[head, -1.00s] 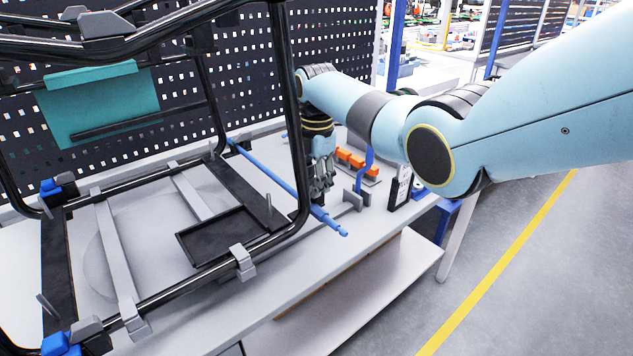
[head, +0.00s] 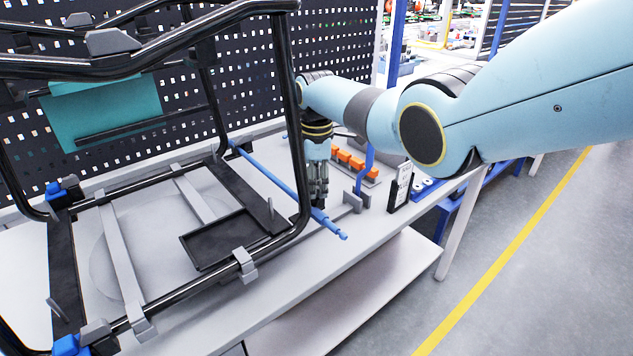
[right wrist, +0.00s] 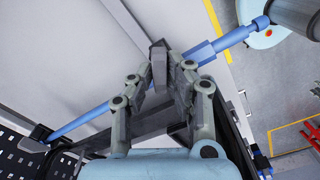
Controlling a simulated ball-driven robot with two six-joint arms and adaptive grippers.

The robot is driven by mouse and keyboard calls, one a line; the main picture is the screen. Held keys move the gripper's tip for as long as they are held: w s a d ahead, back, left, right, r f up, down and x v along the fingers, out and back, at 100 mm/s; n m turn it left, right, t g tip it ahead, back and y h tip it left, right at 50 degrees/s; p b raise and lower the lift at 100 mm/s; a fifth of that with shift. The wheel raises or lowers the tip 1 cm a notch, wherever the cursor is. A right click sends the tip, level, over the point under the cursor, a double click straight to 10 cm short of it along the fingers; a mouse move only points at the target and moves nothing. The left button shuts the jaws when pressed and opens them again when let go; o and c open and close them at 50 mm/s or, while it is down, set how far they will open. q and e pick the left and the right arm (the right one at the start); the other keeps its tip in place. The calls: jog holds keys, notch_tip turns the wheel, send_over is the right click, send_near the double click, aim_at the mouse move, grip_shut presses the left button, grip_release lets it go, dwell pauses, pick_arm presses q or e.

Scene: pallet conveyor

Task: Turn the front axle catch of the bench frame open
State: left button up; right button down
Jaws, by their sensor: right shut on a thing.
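The black tubular bench frame (head: 294,130) stands on the table at the left. A blue axle rod (head: 275,178) runs along its right side, and its stepped end (head: 335,228) sticks out past the frame. The rod also crosses the right wrist view (right wrist: 226,42). My right gripper (head: 318,203) points down at the rod beside the frame's front right upright. In the right wrist view its fingers (right wrist: 167,66) are shut on a grey piece that looks like the front axle catch (right wrist: 158,58). The fingers hide part of it, so its turn angle is unclear. My left gripper is out of view.
Orange blocks (head: 354,161) and a blue post (head: 369,150) stand on the table (head: 290,262) just right of the gripper. A dark perforated panel (head: 245,75) closes the back. The floor at the right is clear.

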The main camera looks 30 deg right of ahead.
jog(key=m, duration=0.5)
jog(key=shift+w+d+m+p, duration=0.15)
jog(key=shift+m+p, duration=0.15)
jog(key=shift+p, duration=0.1)
jog(key=m, duration=0.5)
jog(key=shift+w+d+m, duration=0.1)
jog(key=shift+d+m, duration=0.05)
jog(key=shift+m, duration=0.55)
jog(key=c, duration=1.3)
grip_release()
notch_tip(320, 180, up, 12)
jog(key=shift+f, duration=0.1)
